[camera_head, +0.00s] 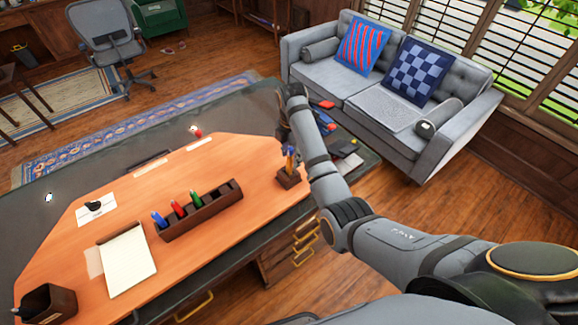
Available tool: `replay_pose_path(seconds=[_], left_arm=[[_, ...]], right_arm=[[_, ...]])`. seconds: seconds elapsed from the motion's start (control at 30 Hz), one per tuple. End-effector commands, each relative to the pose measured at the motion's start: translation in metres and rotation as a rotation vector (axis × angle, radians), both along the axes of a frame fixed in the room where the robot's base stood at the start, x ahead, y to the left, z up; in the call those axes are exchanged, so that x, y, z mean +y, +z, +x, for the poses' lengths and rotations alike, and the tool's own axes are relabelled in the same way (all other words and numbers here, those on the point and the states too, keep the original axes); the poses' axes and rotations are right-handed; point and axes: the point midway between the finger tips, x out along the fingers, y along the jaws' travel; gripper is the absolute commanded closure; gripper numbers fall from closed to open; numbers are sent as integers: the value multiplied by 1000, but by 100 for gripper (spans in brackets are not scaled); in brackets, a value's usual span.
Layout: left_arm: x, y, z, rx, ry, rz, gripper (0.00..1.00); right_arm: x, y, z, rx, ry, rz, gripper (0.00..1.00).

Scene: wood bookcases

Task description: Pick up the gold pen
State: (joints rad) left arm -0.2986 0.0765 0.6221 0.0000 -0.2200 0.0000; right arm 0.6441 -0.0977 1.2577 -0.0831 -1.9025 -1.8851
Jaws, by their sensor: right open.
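A small wooden pen holder (289,177) stands at the right end of the orange desk top. A gold-orange pen (291,152) stands upright in it, with a blue pen close beside it. My right arm comes in from the lower right and bends over near the holder. My right gripper (284,140) is open, just above and behind the pens in this view, and its fingertips are partly hidden. I cannot tell whether it touches the pen. My left gripper is not in view.
A long wooden organizer (202,211) holds blue, red and green markers. A notepad (127,261) and a dark box (47,303) lie to the left. Red, blue and dark items sit at the desk's right edge, behind my arm. A grey sofa (372,88) stands beyond.

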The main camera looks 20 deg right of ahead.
Motion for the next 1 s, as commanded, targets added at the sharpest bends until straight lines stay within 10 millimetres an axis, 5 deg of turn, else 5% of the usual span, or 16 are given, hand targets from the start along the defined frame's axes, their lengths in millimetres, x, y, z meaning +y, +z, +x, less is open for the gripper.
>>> replay_pose_path(seconds=[0.2, 0.5, 0.83, 1.0], left_arm=[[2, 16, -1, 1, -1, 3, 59], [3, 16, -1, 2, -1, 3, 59], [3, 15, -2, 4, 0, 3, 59], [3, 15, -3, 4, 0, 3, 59]], right_arm=[[7, -34, -1, 4, 0, 0, 54], [7, -44, -1, 1, 0, 1, 54], [7, -43, -1, 1, 0, 0, 99], [7, -43, -1, 1, 0, 0, 100]])
